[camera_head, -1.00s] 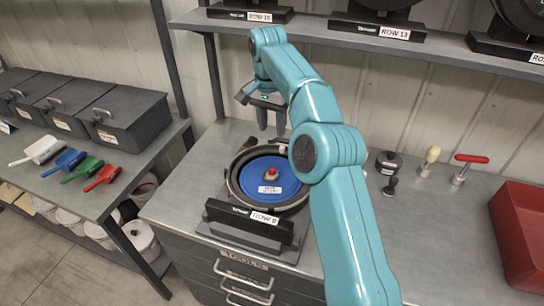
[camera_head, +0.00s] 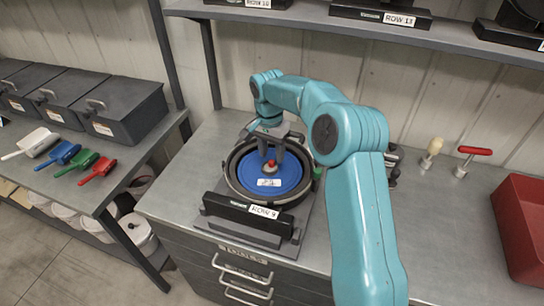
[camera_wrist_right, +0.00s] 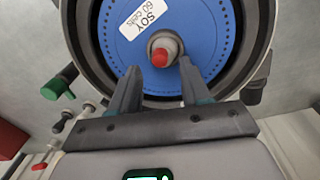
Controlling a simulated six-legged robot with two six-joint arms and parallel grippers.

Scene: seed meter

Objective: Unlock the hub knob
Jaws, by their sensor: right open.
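The seed meter (camera_head: 240,180) stands on the grey bench with a blue seed disc (camera_head: 290,178) inside its dark round housing. The hub knob (camera_head: 271,165), grey with a red centre, sits in the middle of the disc. In the right wrist view, the knob (camera_wrist_right: 161,52) lies just beyond the fingertips, roughly between them. My right gripper (camera_head: 270,153) is open above the hub, its fingers pointing down. In the right wrist view, the open fingers of the gripper (camera_wrist_right: 159,72) lie either side of the knob's line; contact cannot be told. My left gripper is out of view.
A ROW 9 label plate (camera_head: 264,211) fronts the meter. A red bin (camera_head: 525,225), a red T-handle tool (camera_head: 472,153) and a cream-handled tool (camera_head: 432,150) stand to the right. Coloured scoops (camera_head: 62,152) lie on the left bench. A shelf (camera_head: 350,30) runs above.

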